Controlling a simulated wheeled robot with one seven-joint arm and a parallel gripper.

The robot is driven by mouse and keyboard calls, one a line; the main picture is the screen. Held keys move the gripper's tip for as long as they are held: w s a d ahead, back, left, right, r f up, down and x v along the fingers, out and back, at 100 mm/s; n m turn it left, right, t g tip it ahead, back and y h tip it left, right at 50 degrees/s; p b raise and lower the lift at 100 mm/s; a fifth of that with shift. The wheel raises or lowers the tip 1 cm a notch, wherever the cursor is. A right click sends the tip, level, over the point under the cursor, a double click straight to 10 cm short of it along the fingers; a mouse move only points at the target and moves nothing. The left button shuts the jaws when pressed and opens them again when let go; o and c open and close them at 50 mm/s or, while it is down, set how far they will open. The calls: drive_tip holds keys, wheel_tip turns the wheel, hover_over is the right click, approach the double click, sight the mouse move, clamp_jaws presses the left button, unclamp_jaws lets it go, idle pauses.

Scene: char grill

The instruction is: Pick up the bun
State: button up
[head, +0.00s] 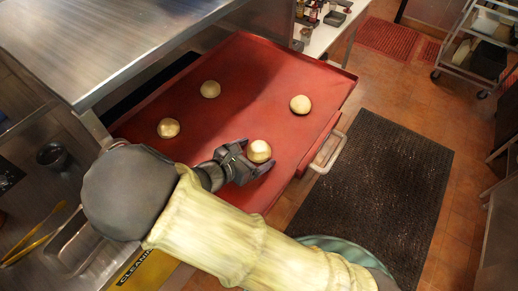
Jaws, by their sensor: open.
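Several round tan buns lie apart on a red work surface (232,110) in the head view. One bun (259,151) is at my gripper (256,158), which is open with its dark fingers reaching to either side of the bun. I cannot tell whether the fingers touch it. Another bun (300,104) lies to the upper right, one (210,89) at the upper left, and one (168,128) at the left. Part of the red surface is hidden beneath my arm.
A steel shelf (130,35) overhangs the red surface at the upper left. A steel counter with a dark cup (52,156) is at the left. A black floor mat (375,185) lies at the right. A wheeled rack (480,50) stands at the upper right.

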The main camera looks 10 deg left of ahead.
sight(254, 152)
drive_tip(key=shift+c, duration=0.2)
drive_tip(key=c, duration=1)
drive_tip(key=shift+r, duration=0.15)
drive_tip(key=shift+c, duration=0.2)
wheel_tip(254, 152, up, 10)
drive_tip(key=shift+f+b, duration=0.1)
drive_tip(key=shift+b, duration=0.95)
